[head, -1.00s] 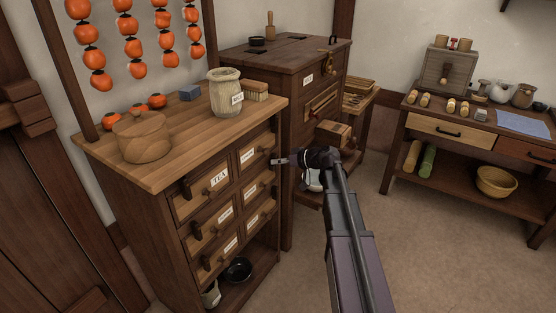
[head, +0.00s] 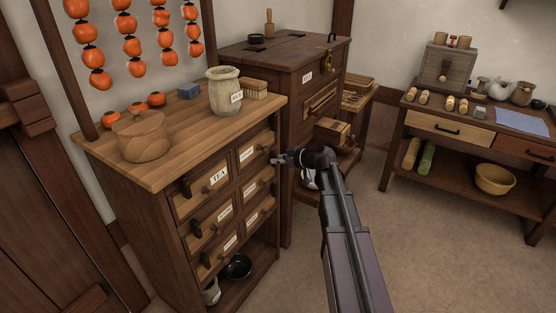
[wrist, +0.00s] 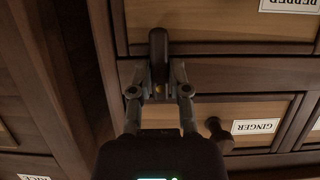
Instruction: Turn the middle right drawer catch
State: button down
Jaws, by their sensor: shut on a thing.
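The drawer chest (head: 170,190) has two columns of small labelled drawers with round knobs and dark wooden catches. My gripper (head: 275,161) is at the chest's right front edge, about level with the rail below the top right drawer (head: 252,152). In the wrist view, my gripper (wrist: 158,78) is shut on a dark catch (wrist: 158,48), its fingers on either side. The catch stands upright in that picture, across the rail and the edge of the drawer labelled PEPPER (wrist: 225,20). The GINGER drawer (wrist: 200,110) is on the other side of the rail. In the head view my gripper hides this catch.
A taller dark cabinet (head: 300,70) stands close to the right of the chest. A jar (head: 224,95), a brush (head: 254,88) and a round wooden box (head: 141,137) stand on the chest top. A workbench (head: 470,175) is at the right. The floor between is clear.

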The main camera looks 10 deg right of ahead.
jog(key=c, duration=0.6)
grip_release()
